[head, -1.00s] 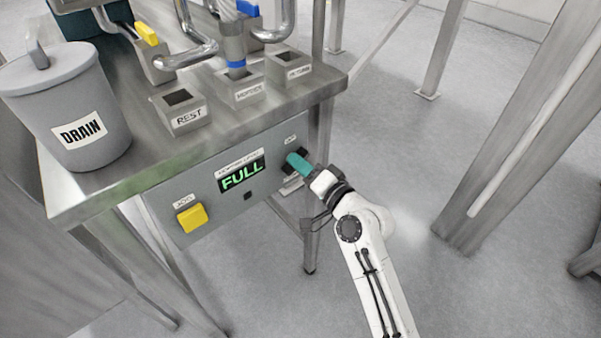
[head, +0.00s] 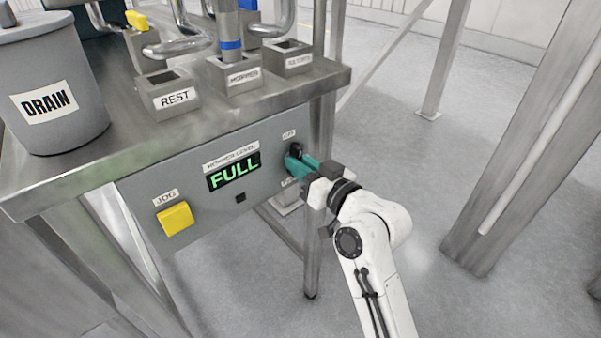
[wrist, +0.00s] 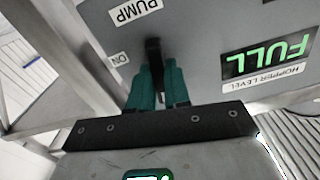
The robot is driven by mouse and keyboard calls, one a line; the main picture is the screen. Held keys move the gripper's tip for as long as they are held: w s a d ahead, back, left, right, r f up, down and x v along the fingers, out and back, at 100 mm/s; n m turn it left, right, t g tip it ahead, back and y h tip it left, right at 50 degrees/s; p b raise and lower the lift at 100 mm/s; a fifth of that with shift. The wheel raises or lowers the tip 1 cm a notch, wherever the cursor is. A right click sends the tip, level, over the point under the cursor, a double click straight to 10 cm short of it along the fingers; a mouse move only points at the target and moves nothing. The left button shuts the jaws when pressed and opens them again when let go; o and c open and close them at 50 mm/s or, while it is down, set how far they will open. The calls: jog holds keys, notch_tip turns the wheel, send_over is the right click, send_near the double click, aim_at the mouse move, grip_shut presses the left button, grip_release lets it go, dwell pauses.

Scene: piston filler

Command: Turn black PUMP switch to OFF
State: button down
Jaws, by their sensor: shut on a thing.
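The black PUMP switch (wrist: 153,50) is on the grey control panel, below the PUMP label (wrist: 134,10) as the wrist view shows it, with an ON label (wrist: 118,59) beside it. In the head view its black top (head: 296,149) shows at the panel's right end. My gripper (wrist: 155,70) has teal fingers on both sides of the switch's lever and is shut on it. In the head view my gripper (head: 298,164) reaches the panel from the right. The lever's lower part is hidden between the fingers, and no OFF label is readable.
The panel has a green FULL display (head: 234,171) and a yellow JOG button (head: 175,217). Above it, the steel table (head: 130,145) carries a DRAIN bucket (head: 55,85) and a REST block (head: 167,95). A table leg (head: 312,250) stands near my arm.

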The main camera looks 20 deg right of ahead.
jog(key=shift+f+n+b, duration=0.15)
jog(key=shift+n+b, duration=0.45)
jog(key=shift+n, duration=0.4)
jog(key=c, duration=1.1)
grip_release()
jog(key=v, duration=1)
jog(key=shift+s+d, duration=0.1)
jog(key=shift+s, duration=0.3)
